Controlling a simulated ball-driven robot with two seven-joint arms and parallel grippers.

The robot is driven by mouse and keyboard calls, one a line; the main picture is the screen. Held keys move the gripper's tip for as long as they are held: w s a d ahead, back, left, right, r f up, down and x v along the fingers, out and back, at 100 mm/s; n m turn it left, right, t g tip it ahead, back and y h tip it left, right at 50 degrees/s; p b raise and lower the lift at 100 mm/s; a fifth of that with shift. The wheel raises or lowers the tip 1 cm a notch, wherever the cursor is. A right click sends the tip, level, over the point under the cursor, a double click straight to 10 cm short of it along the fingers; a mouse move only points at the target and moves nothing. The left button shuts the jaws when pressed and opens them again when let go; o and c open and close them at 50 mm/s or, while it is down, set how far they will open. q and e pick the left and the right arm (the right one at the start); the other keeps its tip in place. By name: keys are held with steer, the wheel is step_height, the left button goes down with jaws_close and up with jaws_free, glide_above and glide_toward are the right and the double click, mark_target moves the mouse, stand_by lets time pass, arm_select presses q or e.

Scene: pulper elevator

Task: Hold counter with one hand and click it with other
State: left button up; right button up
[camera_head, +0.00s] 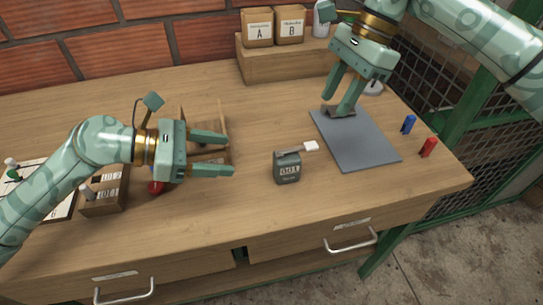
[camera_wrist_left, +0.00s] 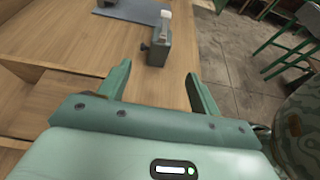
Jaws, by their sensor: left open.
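The counter (camera_head: 287,168) is a small dark grey box with a number window that seems to read 001. It stands upright on the table, with a white tab (camera_head: 311,146) at its upper right. My left gripper (camera_head: 230,154) is open and empty, left of the counter and pointing toward it. In the left wrist view the counter (camera_wrist_left: 158,50) is ahead, beyond the open fingers and apart from them. My right gripper (camera_head: 336,104) has its fingers apart over the grey mat, behind and right of the counter. A small dark shape shows at its fingertips; I cannot tell what it is.
The grey mat (camera_head: 361,144) lies right of the counter. A blue piece (camera_head: 408,124) and a red piece (camera_head: 428,147) stand near the right edge. Boxes marked A (camera_head: 259,29) and B (camera_head: 290,27) sit at the back. A wooden holder (camera_head: 103,194) is at left. The front middle is clear.

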mark_target(275, 160)
arm_select(q)
steer(key=x, duration=1.5)
steer(key=c, duration=1.1)
arm_select(e)
jaws_close()
